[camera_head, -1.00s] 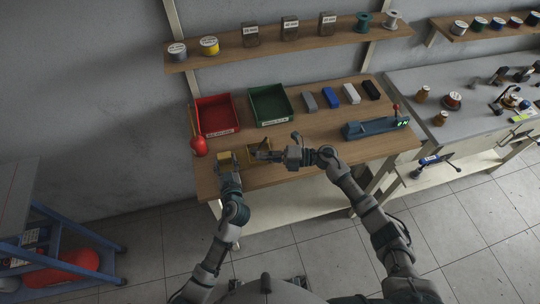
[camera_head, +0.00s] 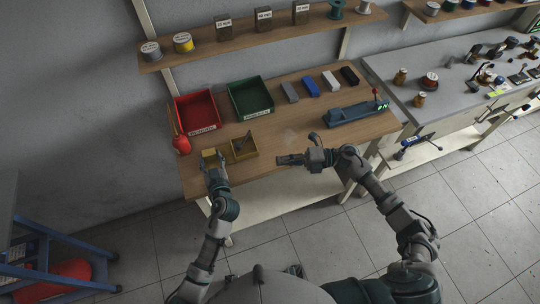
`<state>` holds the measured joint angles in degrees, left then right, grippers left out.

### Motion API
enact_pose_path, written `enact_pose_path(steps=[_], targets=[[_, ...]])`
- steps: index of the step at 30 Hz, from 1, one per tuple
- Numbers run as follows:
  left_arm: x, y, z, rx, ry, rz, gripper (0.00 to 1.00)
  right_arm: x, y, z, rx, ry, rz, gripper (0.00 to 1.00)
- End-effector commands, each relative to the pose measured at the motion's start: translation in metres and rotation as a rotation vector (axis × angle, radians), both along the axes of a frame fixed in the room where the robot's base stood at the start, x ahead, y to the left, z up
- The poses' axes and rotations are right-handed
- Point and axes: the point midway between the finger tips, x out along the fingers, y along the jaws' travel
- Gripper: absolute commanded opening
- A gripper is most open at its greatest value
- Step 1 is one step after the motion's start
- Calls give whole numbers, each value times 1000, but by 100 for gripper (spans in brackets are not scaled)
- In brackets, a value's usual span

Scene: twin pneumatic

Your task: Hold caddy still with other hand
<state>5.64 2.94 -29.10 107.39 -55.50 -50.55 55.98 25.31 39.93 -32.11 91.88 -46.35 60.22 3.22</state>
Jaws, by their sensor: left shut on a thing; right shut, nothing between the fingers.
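The yellow caddy (camera_head: 243,155) sits on the wooden bench near its front edge. A small grey piece (camera_head: 246,137) stands tilted in it. My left gripper (camera_head: 211,159) is at the caddy's left side, shut on a yellow part (camera_head: 208,153) that looks like the caddy's left end; the fingers partly hide the contact. My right gripper (camera_head: 281,160) is shut and empty, right of the caddy and apart from it, above the bench's front part.
A red bin (camera_head: 197,126) and a green bin (camera_head: 252,115) stand behind the caddy. Several small blocks, one of them blue (camera_head: 311,87), lie at the back. A blue-grey device (camera_head: 356,113) stands at the right. The bench's front right is clear.

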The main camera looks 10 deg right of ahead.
Motion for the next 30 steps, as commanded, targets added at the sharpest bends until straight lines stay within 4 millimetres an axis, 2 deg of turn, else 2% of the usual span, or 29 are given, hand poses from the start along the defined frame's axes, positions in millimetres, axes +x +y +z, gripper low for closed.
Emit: enact_pose_path(steps=[10,11,13,14,24,26,30], targets=[[0,0,1,-1,-1,0,9,-1,-5,0,1,0,0,0],[0,0,1,-1,-1,0,59,-1,-5,0,1,0,0,0],[0,0,1,-1,-1,0,77,-1,-5,0,1,0,0,0],[0,0,1,0,-1,0,81,-1,-5,0,1,0,0,0],[-2,-1,0,0,0,-1,81,-1,-5,0,1,1,0,0],[-7,-2,0,-1,2,-1,81,-1,-5,0,1,1,0,0],[-30,-8,3,-3,1,-2,81,-1,-5,0,1,0,0,0]])
